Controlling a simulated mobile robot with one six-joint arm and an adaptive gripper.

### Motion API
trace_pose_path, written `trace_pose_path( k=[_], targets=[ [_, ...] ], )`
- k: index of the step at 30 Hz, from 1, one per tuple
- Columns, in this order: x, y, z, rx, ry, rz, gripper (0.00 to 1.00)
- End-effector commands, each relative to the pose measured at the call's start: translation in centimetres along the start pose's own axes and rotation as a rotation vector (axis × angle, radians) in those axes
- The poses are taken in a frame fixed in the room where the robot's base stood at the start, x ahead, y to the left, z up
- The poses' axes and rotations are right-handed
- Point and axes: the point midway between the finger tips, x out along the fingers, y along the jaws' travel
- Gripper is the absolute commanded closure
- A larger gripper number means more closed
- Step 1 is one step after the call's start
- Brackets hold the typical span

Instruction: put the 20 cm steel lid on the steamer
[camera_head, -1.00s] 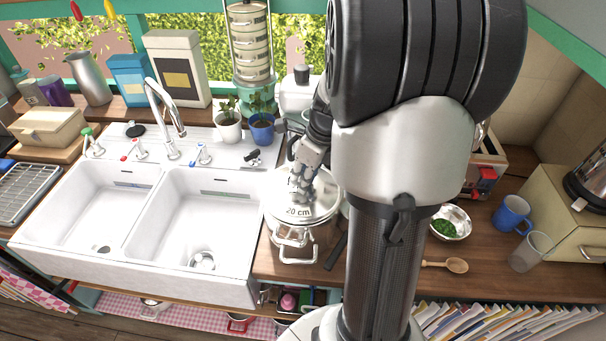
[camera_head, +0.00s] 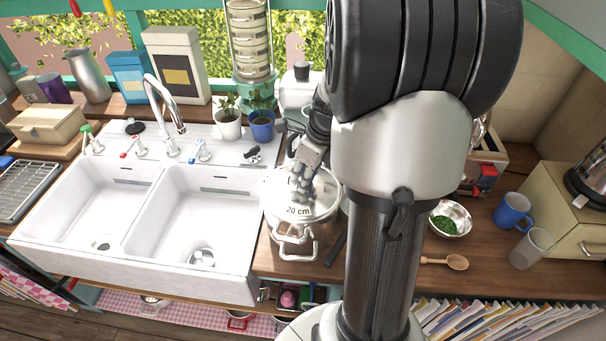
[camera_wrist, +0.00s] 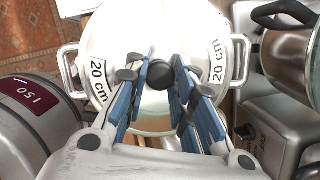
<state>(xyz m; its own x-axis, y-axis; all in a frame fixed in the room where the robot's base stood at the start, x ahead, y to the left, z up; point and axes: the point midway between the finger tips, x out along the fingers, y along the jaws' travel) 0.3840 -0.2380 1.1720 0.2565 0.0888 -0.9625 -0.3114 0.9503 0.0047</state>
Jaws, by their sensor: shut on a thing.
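The steel lid (camera_head: 323,204), marked "20 cm", is over the two-handled steel pot (camera_head: 293,249) right of the sink; this pot seems to be the steamer. In the wrist view the lid (camera_wrist: 118,45) looks roughly centred between the pot's side handles (camera_wrist: 240,62), with a greenish patch below it between my fingers. My gripper (camera_head: 299,192) is above the lid, and its blue-padded fingers (camera_wrist: 165,76) are shut on the lid's black knob (camera_wrist: 159,76). Whether the lid touches the rim all round cannot be told. My arm hides the area to the right.
The white double sink (camera_head: 200,215) is left of the pot. Potted plants (camera_head: 262,126) and a white appliance (camera_head: 298,98) stand behind it. In the wrist view a grey container (camera_wrist: 35,115) marked 150 and a glass-lidded pot (camera_wrist: 290,60) are close on either side.

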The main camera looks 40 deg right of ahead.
Motion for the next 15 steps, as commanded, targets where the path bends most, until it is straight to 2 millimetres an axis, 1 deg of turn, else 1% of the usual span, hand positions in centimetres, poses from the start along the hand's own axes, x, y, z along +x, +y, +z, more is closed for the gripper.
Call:
trace_pose_path(
  k=[7,8,15],
  targets=[
    [0.37,-0.02,-0.09,0.000,-0.001,-0.001,1.00],
    [0.35,-0.02,-0.08,0.000,-0.001,-0.001,0.75],
    [0.34,-0.01,-0.08,0.000,0.000,0.000,0.59]
  ],
)
